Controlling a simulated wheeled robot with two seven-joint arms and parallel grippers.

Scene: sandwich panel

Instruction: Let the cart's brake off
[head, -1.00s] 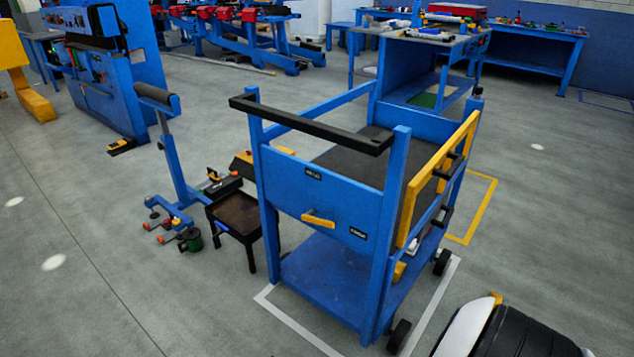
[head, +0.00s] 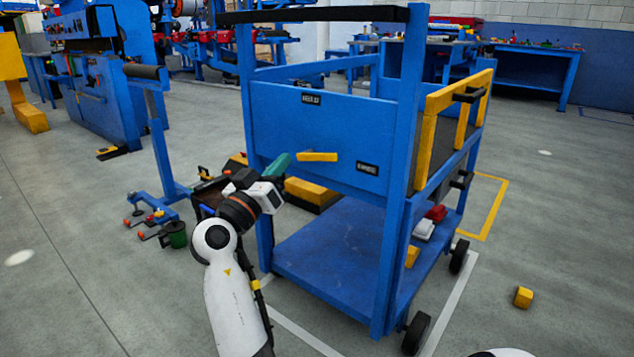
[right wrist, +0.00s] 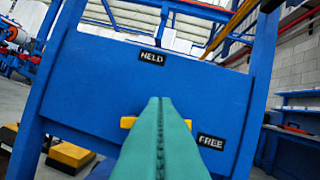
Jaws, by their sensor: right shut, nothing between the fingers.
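The blue cart (head: 340,115) stands in front of me. Its end panel carries a yellow brake lever (head: 317,157), lying about level, with a label HELD (head: 311,99) above it and a label FREE (head: 367,168) to its lower right. My right gripper (head: 283,163), with green fingers, is shut and empty just left of the lever. In the right wrist view the shut fingers (right wrist: 160,102) point at the panel and cover the middle of the lever (right wrist: 127,122). I cannot tell if they touch it. My left gripper is not in view.
The cart has a lower shelf (head: 330,250) and black wheels (head: 416,333). A yellow block (head: 523,297) lies on the floor to the right. The floor at front left is clear.

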